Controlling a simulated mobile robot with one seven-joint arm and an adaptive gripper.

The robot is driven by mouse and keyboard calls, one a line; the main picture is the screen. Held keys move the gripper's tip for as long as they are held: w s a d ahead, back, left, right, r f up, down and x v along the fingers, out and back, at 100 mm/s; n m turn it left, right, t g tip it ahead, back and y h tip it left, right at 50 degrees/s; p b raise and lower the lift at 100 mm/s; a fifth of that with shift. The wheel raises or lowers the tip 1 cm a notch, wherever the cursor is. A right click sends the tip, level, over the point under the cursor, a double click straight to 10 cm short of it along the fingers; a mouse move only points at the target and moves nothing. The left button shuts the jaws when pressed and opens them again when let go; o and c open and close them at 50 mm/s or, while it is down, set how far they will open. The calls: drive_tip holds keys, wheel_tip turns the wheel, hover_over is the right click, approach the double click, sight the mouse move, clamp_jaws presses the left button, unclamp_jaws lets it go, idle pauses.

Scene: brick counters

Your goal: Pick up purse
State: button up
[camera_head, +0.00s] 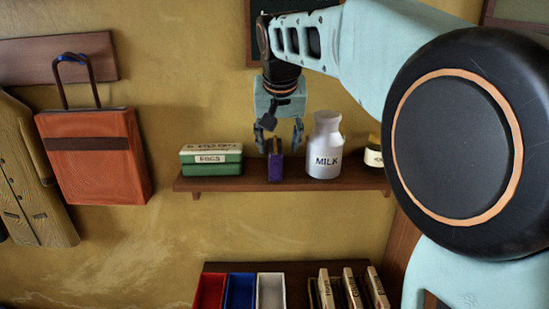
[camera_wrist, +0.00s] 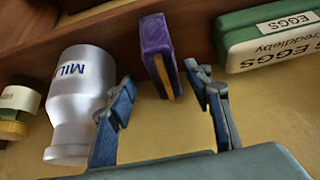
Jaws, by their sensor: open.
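A small purple item with a yellow edge (camera_head: 275,172), which seems to be the purse, stands upright on the wall shelf between the egg boxes and the milk can. In the wrist view the purple item (camera_wrist: 156,45) lies ahead of and between the fingertips. My gripper (camera_head: 278,142) points down just above it, fingers open and empty. In the wrist view my gripper (camera_wrist: 160,78) shows both fingers spread, one on each side of the item's near end; I cannot tell if they touch it. An orange-red bag (camera_head: 95,160) with a dark strap hangs on the wall at left.
The wooden shelf (camera_head: 225,197) also bears green egg boxes (camera_head: 211,167) at left, a milk can (camera_head: 325,155) close at right, and a jar (camera_head: 373,153). Below are red, blue and white bins (camera_head: 239,289) and several upright labelled items (camera_head: 350,287). A coat (camera_head: 35,190) hangs at far left.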

drive_tip(key=x, duration=0.4)
drive_tip(key=shift+a+f, duration=0.3)
clamp_jaws()
